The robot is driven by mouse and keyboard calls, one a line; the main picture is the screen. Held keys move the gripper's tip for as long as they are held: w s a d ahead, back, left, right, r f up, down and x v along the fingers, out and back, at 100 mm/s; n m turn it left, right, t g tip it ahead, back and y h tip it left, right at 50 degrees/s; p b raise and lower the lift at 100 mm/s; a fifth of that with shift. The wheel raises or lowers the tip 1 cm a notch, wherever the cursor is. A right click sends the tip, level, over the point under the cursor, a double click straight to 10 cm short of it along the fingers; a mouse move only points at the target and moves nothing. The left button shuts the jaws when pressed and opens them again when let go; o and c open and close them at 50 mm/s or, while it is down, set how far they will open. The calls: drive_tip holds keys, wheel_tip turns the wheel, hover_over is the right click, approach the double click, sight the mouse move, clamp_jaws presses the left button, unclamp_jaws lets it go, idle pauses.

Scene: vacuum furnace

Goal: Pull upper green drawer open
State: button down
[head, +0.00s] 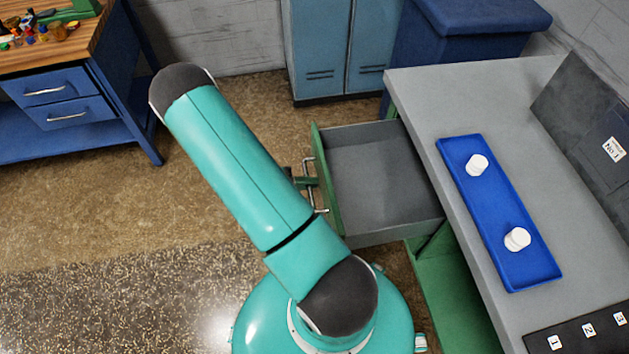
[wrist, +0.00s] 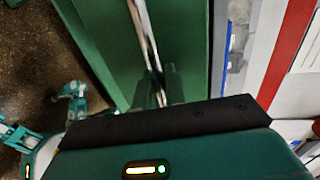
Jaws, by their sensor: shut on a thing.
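The upper green drawer (head: 322,172) stands well out from the grey-topped bench, and its grey inside looks empty. Its metal bar handle (head: 309,167) is on the green front, partly hidden by my arm. My gripper (head: 312,182) is at the handle, mostly hidden behind my teal arm in the head view. In the wrist view, the dark fingers of my gripper (wrist: 152,90) are closed around the silver handle (wrist: 141,28), against the green drawer front (wrist: 180,45).
The grey bench top (head: 420,90) carries a blue tray (head: 505,225) with white round pieces on it. A blue workbench (head: 75,85) stands at the left, and blue lockers (head: 330,50) stand at the back. The floor left of the drawer is clear.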

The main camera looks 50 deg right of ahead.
drive_tip(key=c, duration=1.5)
unclamp_jaws()
drive_tip(key=v, duration=1.3)
drive_tip(key=shift+w+a+r, duration=0.1)
drive_tip(key=shift+w+a, duration=0.15)
drive_tip(key=shift+w, duration=0.1)
